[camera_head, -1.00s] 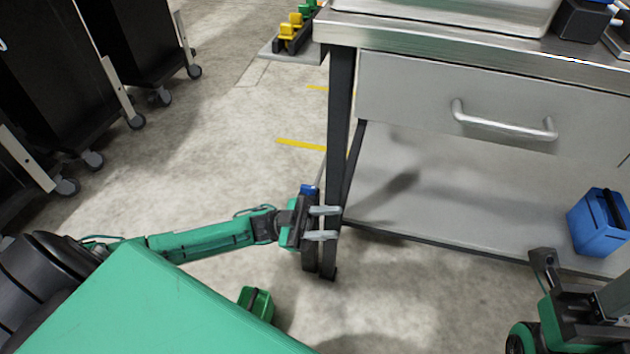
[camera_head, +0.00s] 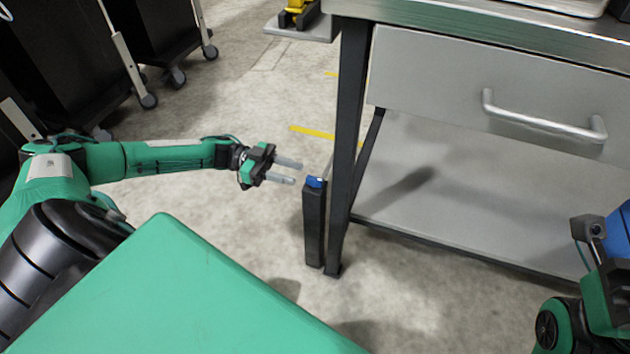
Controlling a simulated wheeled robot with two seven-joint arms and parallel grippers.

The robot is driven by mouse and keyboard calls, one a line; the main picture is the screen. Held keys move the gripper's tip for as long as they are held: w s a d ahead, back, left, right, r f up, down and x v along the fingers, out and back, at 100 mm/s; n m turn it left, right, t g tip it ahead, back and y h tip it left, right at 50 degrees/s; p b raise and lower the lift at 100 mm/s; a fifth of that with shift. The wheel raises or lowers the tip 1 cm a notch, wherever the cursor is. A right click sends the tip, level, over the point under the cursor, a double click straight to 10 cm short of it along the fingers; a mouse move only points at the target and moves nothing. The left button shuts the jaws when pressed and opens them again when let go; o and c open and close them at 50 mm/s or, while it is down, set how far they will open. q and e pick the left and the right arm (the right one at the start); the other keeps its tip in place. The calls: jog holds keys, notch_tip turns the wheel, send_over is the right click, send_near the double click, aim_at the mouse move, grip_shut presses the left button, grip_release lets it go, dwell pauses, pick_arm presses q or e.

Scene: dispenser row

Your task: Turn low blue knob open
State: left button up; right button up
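The low blue knob (camera_head: 315,182) sits on top of a short dark post (camera_head: 314,225) beside the table's left front leg. My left gripper (camera_head: 288,173) is just left of the knob. Its two grey fingers are apart and point right toward the knob. Nothing shows between them, and a small gap appears to separate the fingertips from the knob. My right arm (camera_head: 600,290) shows at the lower right edge, but its fingertips are not visible.
A metal table with a drawer and handle (camera_head: 540,124) and a lower shelf (camera_head: 450,200) fills the right side. Black wheeled cabinets (camera_head: 60,60) stand at upper left. The floor (camera_head: 230,110) between is clear.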

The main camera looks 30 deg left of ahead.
aim_at(315, 179)
pick_arm(q)
jog(key=b+x, duration=0.1)
jog(key=x, duration=0.6)
jog(key=shift+b, duration=0.3)
grip_shut()
